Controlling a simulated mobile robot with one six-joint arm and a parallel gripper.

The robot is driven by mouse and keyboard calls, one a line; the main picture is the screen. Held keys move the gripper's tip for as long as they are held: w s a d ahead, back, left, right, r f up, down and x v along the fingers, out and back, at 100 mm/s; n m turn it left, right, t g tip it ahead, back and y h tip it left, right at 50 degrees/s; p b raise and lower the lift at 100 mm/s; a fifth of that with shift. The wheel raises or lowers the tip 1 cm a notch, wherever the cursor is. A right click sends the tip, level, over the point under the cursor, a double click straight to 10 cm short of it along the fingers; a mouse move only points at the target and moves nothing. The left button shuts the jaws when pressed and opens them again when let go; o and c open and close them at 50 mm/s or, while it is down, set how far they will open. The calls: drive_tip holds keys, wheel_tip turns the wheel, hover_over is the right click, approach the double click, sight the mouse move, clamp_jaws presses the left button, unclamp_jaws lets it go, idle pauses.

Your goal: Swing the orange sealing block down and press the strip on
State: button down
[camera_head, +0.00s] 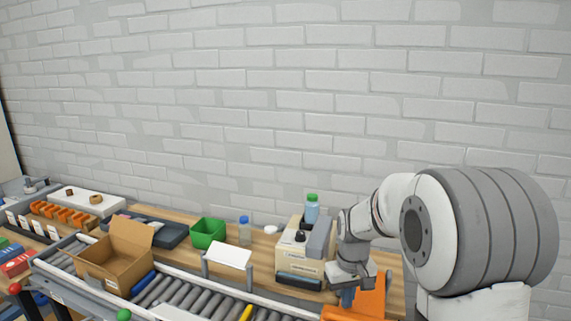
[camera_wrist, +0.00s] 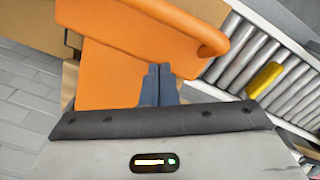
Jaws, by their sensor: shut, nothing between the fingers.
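The orange sealing block (camera_head: 371,296) is at the right end of the wooden bench, beside the roller conveyor, and looks tilted. In the wrist view the orange block (camera_wrist: 115,70) fills the upper left, with a rounded bar-like edge on its right. My gripper (camera_head: 347,299) is just left of the orange block, pointing down. In the wrist view my gripper's blue fingers (camera_wrist: 158,72) are shut together, with nothing between them, and overlap the orange surface. I cannot tell whether they touch it. I cannot make out the strip.
A beige machine (camera_head: 300,262) stands left of my gripper, with a blue bottle (camera_head: 312,211) behind it. A green bin (camera_head: 208,233) and an open cardboard box (camera_head: 112,262) are further left. The roller conveyor (camera_head: 180,292) runs along the front and carries a yellow item (camera_wrist: 264,79).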

drive_tip(key=shift+s+f+b, duration=0.1)
drive_tip(key=shift+f+b, duration=0.45)
drive_tip(key=shift+f, duration=0.3)
idle(0.9)
drive_tip(key=shift+r, duration=0.1)
drive_tip(key=shift+r+p, duration=2.55)
drive_tip(key=shift+r, duration=0.95)
drive_tip(key=s+r+m+t, duration=0.1)
drive_tip(key=s+r, duration=0.2)
drive_tip(key=s, duration=0.7)
drive_tip(key=s+r+m+t, duration=0.1)
drive_tip(key=s+r, duration=0.3)
drive_tip(key=s, duration=0.7)
drive_tip(key=shift+s+d+t, duration=0.15)
drive_tip(key=shift+d+t, duration=0.05)
drive_tip(key=shift+t, duration=0.4)
drive_tip(key=shift+s+r, duration=0.1)
